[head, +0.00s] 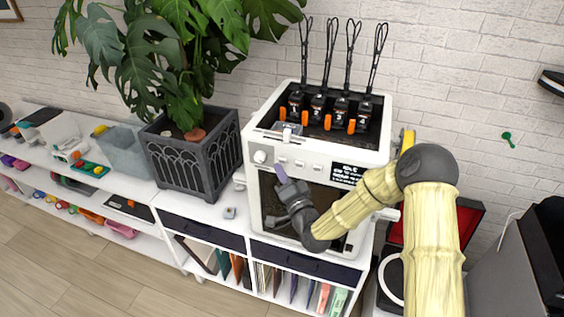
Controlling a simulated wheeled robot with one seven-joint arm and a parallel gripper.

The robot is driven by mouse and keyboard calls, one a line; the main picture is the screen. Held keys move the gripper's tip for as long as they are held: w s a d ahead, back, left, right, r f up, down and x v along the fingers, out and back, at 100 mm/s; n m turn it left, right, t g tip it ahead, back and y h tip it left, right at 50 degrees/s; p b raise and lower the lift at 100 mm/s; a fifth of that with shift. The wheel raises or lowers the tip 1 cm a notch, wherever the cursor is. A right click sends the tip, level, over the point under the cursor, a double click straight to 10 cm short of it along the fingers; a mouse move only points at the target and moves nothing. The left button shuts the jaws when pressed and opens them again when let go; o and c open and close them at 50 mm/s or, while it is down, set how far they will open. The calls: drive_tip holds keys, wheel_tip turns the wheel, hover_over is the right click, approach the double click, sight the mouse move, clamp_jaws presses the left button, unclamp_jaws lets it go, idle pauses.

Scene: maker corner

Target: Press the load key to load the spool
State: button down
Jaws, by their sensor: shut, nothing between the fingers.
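A white machine (252,200) stands on the shelf unit. Its front panel has a round knob (260,156), a row of small pale keys (299,164) and a black display (346,172). The key labels are too small to read, so I cannot tell which is the load key. My gripper (280,174) is shut and empty, its tip just in front of the panel, below the leftmost keys. I cannot tell whether it touches the machine. A yellow, rounded part (408,138), possibly a spool, shows at the machine's right side, partly hidden by my arm.
Several black units with orange levers (327,122) sit in the machine's top. A potted plant (190,150) stands close on its left. A small grey object (229,212) lies on the shelf top (190,205) at front left. A dark box (520,260) stands at right.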

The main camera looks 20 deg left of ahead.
drive_tip(key=shift+w, duration=0.15)
drive_tip(key=shift+w+b, duration=0.3)
drive_tip(key=shift+b, duration=0.05)
drive_tip(key=shift+w, duration=0.35)
idle(0.7)
drive_tip(key=shift+s+b, duration=0.1)
drive_tip(key=shift+b, duration=0.2)
drive_tip(key=shift+s, duration=0.75)
drive_tip(key=shift+b, duration=0.3)
drive_tip(key=s, duration=0.2)
drive_tip(key=s+b, duration=0.1)
drive_tip(key=s, duration=0.2)
drive_tip(key=shift+a, duration=0.2)
idle(0.3)
